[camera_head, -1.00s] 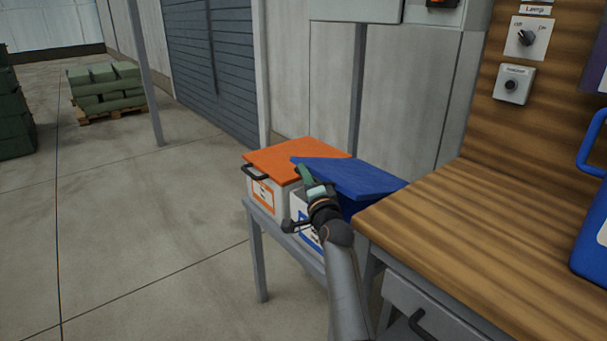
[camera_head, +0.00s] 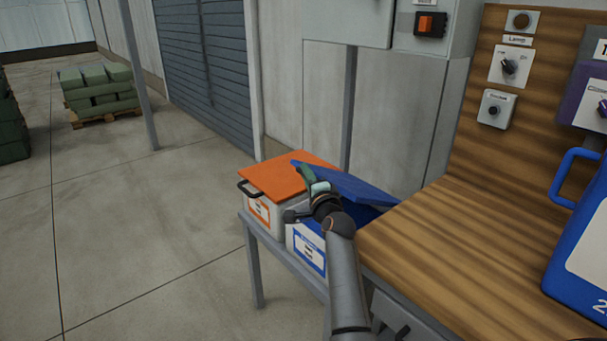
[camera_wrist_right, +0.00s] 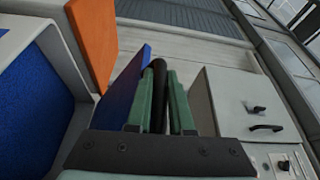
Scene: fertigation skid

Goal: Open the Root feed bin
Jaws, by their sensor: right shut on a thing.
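Two lidded bins stand side by side on a low grey stand; I cannot read their labels. The nearer white bin (camera_head: 308,243) has a blue label and a blue lid (camera_head: 358,190), which is tilted up at its left edge. My right gripper (camera_head: 308,175) is at that raised edge. In the right wrist view my right gripper (camera_wrist_right: 157,95) is shut on a black bar-shaped handle (camera_wrist_right: 158,105) beside the blue lid (camera_wrist_right: 122,92). A blue surface (camera_wrist_right: 40,100) inside a white rim shows at left there. My left gripper is out of view.
The bin with the orange lid (camera_head: 285,174) is closed, left of the blue-lidded one. A wooden worktop (camera_head: 450,250) with a blue jug (camera_head: 575,240) borders the bins on the right. A wall stands behind. The floor at left is open.

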